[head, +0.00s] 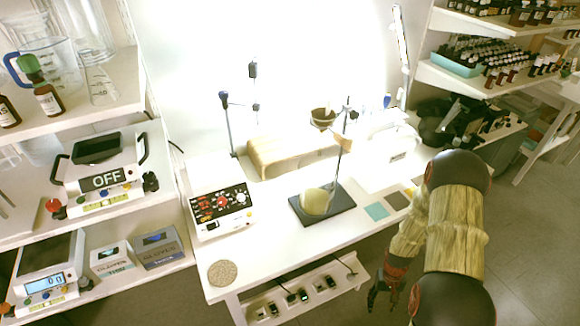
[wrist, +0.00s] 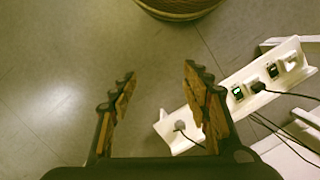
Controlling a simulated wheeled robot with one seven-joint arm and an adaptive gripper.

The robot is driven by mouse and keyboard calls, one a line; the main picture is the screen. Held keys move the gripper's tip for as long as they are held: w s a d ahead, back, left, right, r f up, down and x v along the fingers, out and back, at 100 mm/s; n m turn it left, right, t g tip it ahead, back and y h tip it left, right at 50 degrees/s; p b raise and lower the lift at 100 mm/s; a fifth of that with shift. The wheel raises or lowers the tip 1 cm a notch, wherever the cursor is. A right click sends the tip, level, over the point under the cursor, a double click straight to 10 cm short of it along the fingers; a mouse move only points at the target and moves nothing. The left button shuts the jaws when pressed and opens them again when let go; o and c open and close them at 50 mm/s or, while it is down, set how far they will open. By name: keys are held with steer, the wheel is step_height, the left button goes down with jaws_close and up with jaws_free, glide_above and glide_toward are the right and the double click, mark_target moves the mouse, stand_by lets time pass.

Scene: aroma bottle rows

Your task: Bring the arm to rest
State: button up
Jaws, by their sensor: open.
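My arm (head: 455,225) hangs at the right of the head view, beside the front edge of the white bench. My gripper (head: 380,300) is low, below the bench top and over the floor. In the wrist view my gripper (wrist: 160,85) shows two separate fingers with a wide gap. Nothing is between them; the grey tiled floor lies beyond.
The white bench (head: 270,258) bears a control box (head: 222,210), a stand with a dark base (head: 335,212) and a cork coaster (head: 222,273). Below it runs a shelf with sockets and cables (wrist: 240,92). A round woven thing (wrist: 178,8) is at the wrist view's top. Floor is free at right.

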steer(key=s+a+r+n+t, duration=0.1)
steer(key=a+r, duration=0.5)
steer(key=r, duration=1.2)
steer(key=s+a+r+t+p, duration=0.1)
steer(key=s+a+r+t, duration=0.3)
steer(key=r, duration=1.4)
steer(key=s+a+r+n+t+p, duration=0.1)
steer(key=s+a+r, duration=0.4)
steer(key=r, duration=1.4)
steer(key=a+t, duration=0.1)
steer(key=a, duration=0.2)
steer(key=shift+n+t, duration=0.3)
steer(key=shift+t, duration=0.1)
